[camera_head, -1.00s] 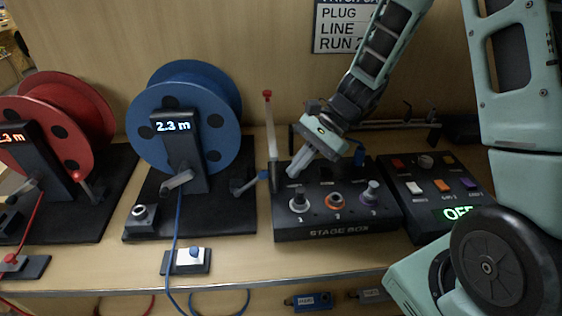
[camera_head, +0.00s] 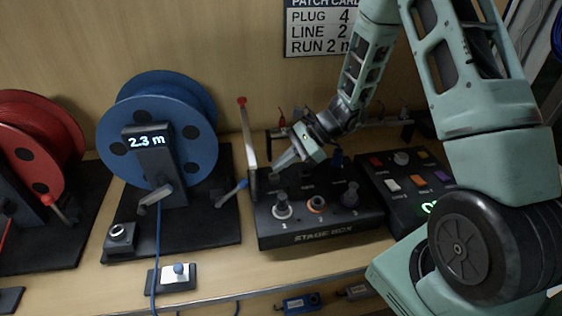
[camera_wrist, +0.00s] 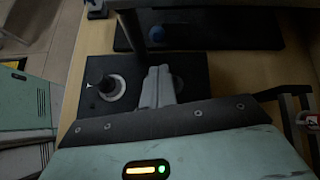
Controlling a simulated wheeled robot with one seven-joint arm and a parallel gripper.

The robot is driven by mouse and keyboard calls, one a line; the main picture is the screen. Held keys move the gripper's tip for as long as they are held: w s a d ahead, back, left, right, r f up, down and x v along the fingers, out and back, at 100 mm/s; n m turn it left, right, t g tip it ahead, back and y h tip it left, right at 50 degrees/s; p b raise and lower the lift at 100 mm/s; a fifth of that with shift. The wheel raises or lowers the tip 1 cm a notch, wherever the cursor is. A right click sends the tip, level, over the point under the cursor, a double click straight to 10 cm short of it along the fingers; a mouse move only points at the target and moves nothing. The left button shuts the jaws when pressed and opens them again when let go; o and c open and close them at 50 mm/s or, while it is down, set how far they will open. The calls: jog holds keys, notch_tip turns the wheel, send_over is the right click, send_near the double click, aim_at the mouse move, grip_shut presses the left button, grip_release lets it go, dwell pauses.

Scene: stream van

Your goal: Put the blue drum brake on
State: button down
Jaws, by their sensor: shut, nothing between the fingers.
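The blue drum (camera_head: 160,128) stands upright on a black base, with a "2.3 m" display post in front. A short lever with a blue tip (camera_head: 241,185), which looks like its brake, leans up to the right at the base's right edge. My gripper (camera_head: 277,170) is right of that lever, over the left part of the stage box (camera_head: 320,232), apart from the lever. Its fingers are together and empty. In the wrist view the shut fingers (camera_wrist: 158,88) point over the box, and a blue ball-like tip (camera_wrist: 157,35) shows beyond on a black board.
A thin upright rod with a red top (camera_head: 247,130) stands between drum and gripper. A grey crank (camera_head: 155,198) is on the drum's front. A ringed socket (camera_head: 282,208) is on the box under my fingers. A switch panel (camera_head: 405,185) is right; the red drum (camera_head: 38,145) is left.

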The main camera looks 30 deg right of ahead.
aim_at(261, 188)
jog(key=p+x, duration=0.1)
jog(key=x, duration=0.6)
